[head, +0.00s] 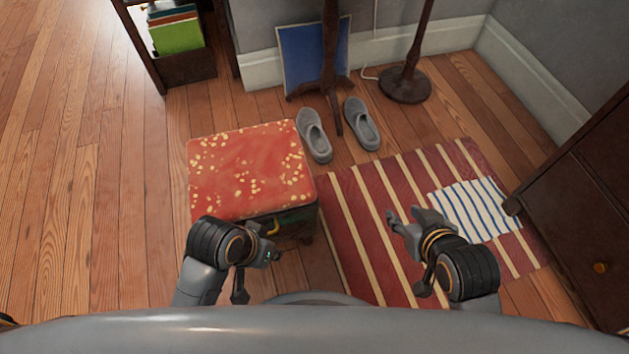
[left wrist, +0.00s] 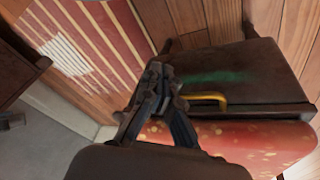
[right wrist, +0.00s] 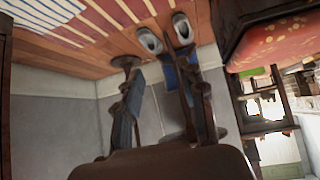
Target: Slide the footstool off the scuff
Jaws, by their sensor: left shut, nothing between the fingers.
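The footstool (head: 245,165) has a red, yellow-spotted cushion and stands on the wood floor left of the striped rug. Its dark side with a yellow handle (left wrist: 207,98) and a green smear (left wrist: 212,77) shows in the left wrist view. I see no scuff on the bare floor; whatever lies under the stool is hidden. My left gripper (head: 275,256) is shut and empty, at the near side of the stool by the handle; I cannot tell whether it touches. My right gripper (head: 402,216) is open and empty over the rug, right of the stool.
The striped rug (head: 350,240) lies close to the stool's right side. Grey slippers (head: 314,135) and stand legs are behind it. A dark cabinet (head: 575,215) is at right, a bookshelf (head: 185,68) at back left. The floor left of the stool is clear.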

